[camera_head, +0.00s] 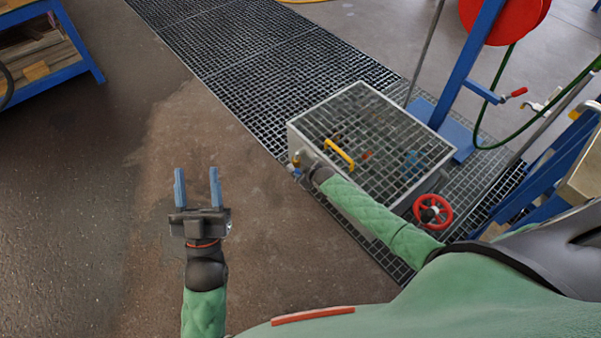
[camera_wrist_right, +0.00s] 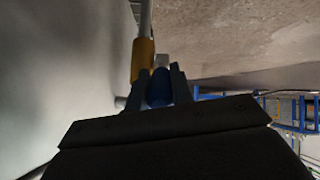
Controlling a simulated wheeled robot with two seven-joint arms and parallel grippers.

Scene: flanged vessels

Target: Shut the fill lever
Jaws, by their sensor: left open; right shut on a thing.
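My right gripper (camera_head: 296,167) is at the left side of a grey box with a grated top (camera_head: 310,124), partly hidden by its own wrist. In the right wrist view my right gripper (camera_wrist_right: 163,72) is shut on a blue grip (camera_wrist_right: 159,90). This looks like the fill lever's handle, but most of it is hidden between the fingers. A yellow sleeve on a grey bar (camera_wrist_right: 143,62) is just beyond the fingers. My left gripper (camera_head: 198,188) is open and empty over the brown floor, well left of the box.
A blue stand with a red reel (camera_head: 500,18) and a red-handled valve (camera_head: 516,92) rises behind.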

